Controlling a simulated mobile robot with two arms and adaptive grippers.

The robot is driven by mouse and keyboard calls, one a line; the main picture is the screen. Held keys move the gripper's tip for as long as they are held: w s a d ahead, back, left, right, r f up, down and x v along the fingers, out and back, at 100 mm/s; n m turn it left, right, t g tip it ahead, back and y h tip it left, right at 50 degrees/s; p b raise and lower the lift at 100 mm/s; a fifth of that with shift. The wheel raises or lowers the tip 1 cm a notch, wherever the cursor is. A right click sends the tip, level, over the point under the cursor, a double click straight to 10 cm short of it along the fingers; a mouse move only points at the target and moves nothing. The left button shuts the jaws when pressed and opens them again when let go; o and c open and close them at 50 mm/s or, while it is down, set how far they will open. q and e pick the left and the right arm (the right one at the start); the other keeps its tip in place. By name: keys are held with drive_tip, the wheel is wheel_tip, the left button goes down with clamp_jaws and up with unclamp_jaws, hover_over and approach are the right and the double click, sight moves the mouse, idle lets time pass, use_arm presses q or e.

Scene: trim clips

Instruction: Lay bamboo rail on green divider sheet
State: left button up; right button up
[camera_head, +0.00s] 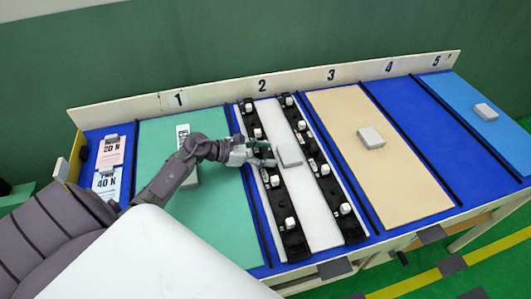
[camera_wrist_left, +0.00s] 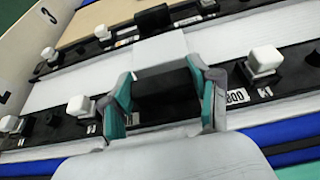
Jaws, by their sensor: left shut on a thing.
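The bamboo rail (camera_head: 288,226) is a long black strip with several white clips, lying along the left edge of the white sheet in bay 2. In the left wrist view the bamboo rail (camera_wrist_left: 165,100) shows a label ending in "BOO", partly covered by a finger. My left gripper (camera_head: 262,153) is shut on the rail's dark middle part, which also shows between the fingertips (camera_wrist_left: 163,103). The green divider sheet (camera_head: 219,215) lies flat in bay 1, left of the rail, partly under my arm. My right gripper is out of view.
A second black clip rail (camera_head: 346,220) runs along the white sheet's right side. Grey blocks sit on the white (camera_head: 289,154), tan (camera_head: 371,137) and light blue (camera_head: 486,112) sheets. A grey block (camera_head: 190,180) on the green sheet is partly behind my arm. A numbered back board (camera_head: 290,80) borders the bays.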

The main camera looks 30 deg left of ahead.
use_arm(q)
drive_tip(key=o, duration=1.4)
drive_tip(key=shift+f, duration=0.1)
drive_tip(key=shift+r, duration=0.2)
drive_tip(key=shift+s+a, duration=0.25)
drive_tip(key=shift+s, duration=0.05)
drive_tip(key=b+v, duration=0.2)
drive_tip(key=v, duration=0.9)
drive_tip(key=shift+s+a+r+b, duration=0.1)
drive_tip(key=shift+b, duration=0.2)
